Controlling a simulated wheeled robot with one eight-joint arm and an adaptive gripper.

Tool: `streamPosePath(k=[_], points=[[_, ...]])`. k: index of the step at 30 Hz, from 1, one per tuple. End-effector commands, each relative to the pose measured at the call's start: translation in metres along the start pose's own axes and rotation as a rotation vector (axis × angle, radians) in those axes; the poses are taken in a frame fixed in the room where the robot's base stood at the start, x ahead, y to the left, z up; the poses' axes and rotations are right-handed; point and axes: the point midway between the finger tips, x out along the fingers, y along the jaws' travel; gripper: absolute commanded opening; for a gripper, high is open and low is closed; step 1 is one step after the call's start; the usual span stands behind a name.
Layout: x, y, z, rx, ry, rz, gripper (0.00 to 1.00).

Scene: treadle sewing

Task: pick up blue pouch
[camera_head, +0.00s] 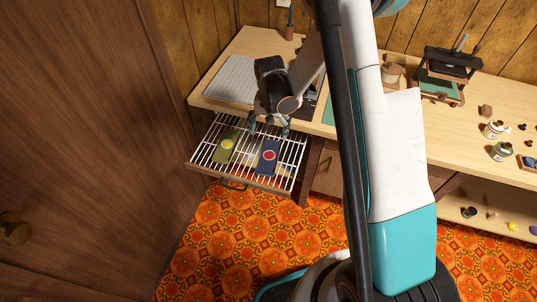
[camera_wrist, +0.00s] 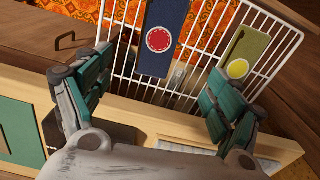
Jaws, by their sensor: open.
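The blue pouch (camera_head: 268,157) is dark blue with a red round spot. It lies on a white wire rack in the open drawer below the table, and it shows at the top middle of the wrist view (camera_wrist: 164,38). Its upper end is cut off there by the picture edge. My gripper (camera_head: 268,127) is above the rack's rear part, close to the pouch's back end. In the wrist view my gripper (camera_wrist: 155,95) has its two teal fingers wide apart, with nothing between them. The fingers do not appear to touch the pouch.
An olive pouch (camera_head: 227,145) with a yellow spot lies left of the blue one on the wire rack (camera_head: 203,155). The wooden table (camera_head: 315,122) overhangs behind the drawer. A brown door (camera_head: 90,130) stands at the left. Small jars (camera_head: 494,129) sit on the table's right.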

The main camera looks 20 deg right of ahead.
Motion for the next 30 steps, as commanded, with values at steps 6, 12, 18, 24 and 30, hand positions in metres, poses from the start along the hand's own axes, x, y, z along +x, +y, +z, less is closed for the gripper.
streamPosePath(k=[6,12,18,24,30], points=[[0.026,0.0,-0.001,0.011,-0.011,0.007,0.85],[0.065,0.0,0.0,0.011,-0.011,0.006,0.85],[0.092,0.0,0.0,0.01,-0.011,0.006,0.85],[0.1,0.001,0.0,0.01,-0.01,0.006,0.85],[0.122,0.001,-0.001,0.01,-0.01,0.006,0.85]])
